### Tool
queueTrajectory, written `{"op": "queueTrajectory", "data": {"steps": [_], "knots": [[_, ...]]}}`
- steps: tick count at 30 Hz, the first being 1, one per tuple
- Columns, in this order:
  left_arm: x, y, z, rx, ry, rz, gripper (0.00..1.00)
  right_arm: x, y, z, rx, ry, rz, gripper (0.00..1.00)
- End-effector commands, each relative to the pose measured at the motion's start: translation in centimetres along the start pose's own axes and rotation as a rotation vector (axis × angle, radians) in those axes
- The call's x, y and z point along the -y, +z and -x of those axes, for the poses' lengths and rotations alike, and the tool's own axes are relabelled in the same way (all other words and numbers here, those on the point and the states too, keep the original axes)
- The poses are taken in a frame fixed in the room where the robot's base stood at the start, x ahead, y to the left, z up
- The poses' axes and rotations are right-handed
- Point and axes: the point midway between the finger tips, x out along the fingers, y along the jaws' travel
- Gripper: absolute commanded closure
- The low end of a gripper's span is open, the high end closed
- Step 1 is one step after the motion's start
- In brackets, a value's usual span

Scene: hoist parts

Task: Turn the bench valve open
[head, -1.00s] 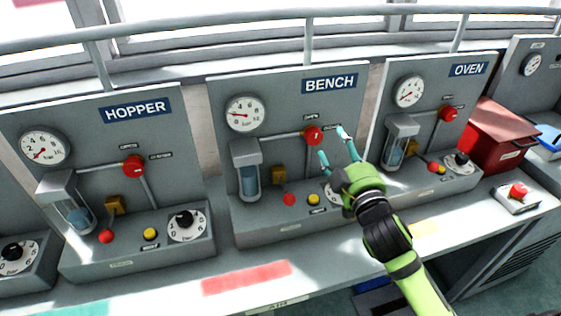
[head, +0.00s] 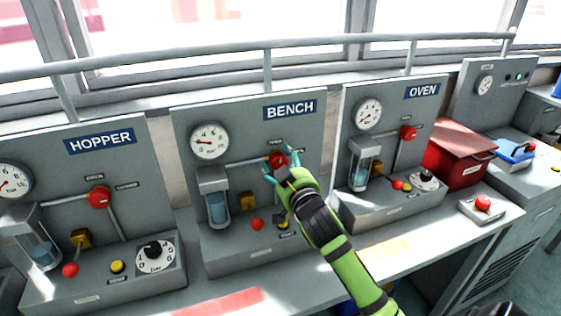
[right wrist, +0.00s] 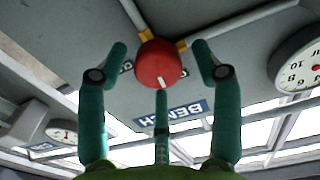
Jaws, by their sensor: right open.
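The bench valve is a red round knob (head: 277,160) on the grey panel below the BENCH sign (head: 290,108). In the right wrist view the knob (right wrist: 158,64) shows a white mark on its face and yellow fittings on the pipes beside it. My right gripper (head: 281,161) is at the knob, with its teal fingers spread around it. In the right wrist view the open fingers (right wrist: 160,65) stand on both sides of the knob with gaps, and a third finger is below it. My left gripper is not in view.
The bench panel carries a gauge (head: 209,141), a sight glass (head: 215,203) and a red-tipped lever (head: 257,224). The hopper panel's red knob (head: 99,197) is to the left and the oven panel's red knob (head: 408,132) to the right. A rail (head: 230,52) runs above the panels.

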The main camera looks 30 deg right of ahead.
Motion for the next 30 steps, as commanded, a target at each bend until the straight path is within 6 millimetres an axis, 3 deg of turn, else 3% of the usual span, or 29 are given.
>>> {"op": "queueTrajectory", "data": {"steps": [6, 7, 11, 12, 21, 28, 29, 30], "knots": [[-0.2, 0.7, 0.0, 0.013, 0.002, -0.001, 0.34, 0.0, 0.0, -0.1, 0.0, -0.001, 0.001, 0.34], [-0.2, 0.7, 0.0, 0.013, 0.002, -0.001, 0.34, 0.0, 0.0, -0.1, 0.0, -0.001, 0.001, 0.38], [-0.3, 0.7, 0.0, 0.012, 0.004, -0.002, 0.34, 0.0, 0.0, -0.1, -0.001, -0.001, 0.001, 0.89], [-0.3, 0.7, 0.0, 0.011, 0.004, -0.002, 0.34, 0.0, 0.0, -0.1, -0.001, -0.001, 0.001, 0.89], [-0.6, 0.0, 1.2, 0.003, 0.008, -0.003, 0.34, 0.1, -0.5, -0.1, -0.004, -0.002, 0.092, 0.9], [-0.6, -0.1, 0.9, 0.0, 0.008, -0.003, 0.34, 0.1, -0.4, -0.1, -0.01, -0.001, 0.109, 0.9], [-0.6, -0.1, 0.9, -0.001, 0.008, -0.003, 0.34, 0.1, -0.4, -0.1, -0.011, -0.001, 0.109, 0.53], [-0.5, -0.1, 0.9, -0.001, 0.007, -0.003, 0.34, 0.1, -0.4, -0.1, -0.012, -0.001, 0.108, 0.37]]}}
